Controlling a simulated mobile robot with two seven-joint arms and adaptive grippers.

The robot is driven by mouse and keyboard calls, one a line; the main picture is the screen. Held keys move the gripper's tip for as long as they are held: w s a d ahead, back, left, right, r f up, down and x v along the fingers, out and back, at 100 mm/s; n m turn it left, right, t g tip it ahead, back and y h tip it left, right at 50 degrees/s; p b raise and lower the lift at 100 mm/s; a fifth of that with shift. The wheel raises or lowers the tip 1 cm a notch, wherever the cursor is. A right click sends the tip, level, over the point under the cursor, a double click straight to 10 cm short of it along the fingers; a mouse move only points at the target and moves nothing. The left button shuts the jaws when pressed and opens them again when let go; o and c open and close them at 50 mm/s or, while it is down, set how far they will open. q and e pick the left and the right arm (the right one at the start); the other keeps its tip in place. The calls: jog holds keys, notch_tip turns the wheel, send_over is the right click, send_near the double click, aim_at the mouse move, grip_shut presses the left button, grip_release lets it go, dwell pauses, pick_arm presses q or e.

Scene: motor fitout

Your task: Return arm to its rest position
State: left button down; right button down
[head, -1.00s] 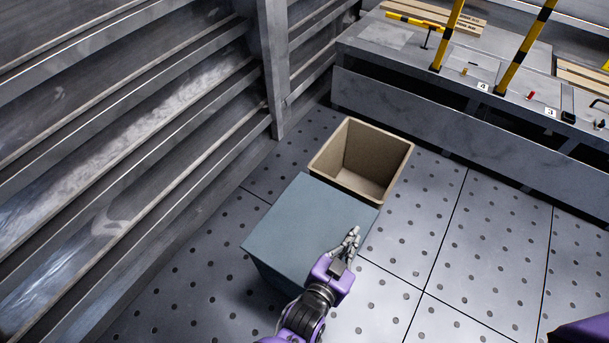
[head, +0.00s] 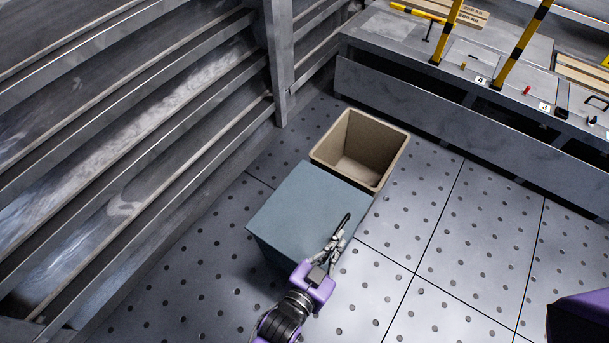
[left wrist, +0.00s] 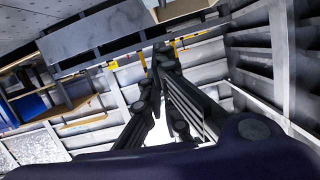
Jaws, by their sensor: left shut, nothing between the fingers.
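My left gripper (head: 338,240) is purple and black with grey fingers. In the head view it shows over the front right part of a blue-grey box top (head: 300,205). Its fingers are shut with nothing between them. In the left wrist view the fingers (left wrist: 162,55) point up the picture, toward the metal workbench and wall panels. The height of the gripper above the box cannot be told. A purple part of my body (head: 580,318) shows at the lower right edge of the head view; my right gripper is not seen.
An open tan bin (head: 392,150), seemingly empty, stands just behind the box. Metal slatted shelving (head: 130,130) runs along the left. A long grey workbench (head: 430,105) with yellow-black posts (head: 525,45) stands at the back. The dotted floor (head: 440,240) is clear at the right.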

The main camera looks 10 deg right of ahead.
pick_arm(q)
jog(key=shift+s+a, duration=0.35)
jog(key=shift+s, duration=0.05)
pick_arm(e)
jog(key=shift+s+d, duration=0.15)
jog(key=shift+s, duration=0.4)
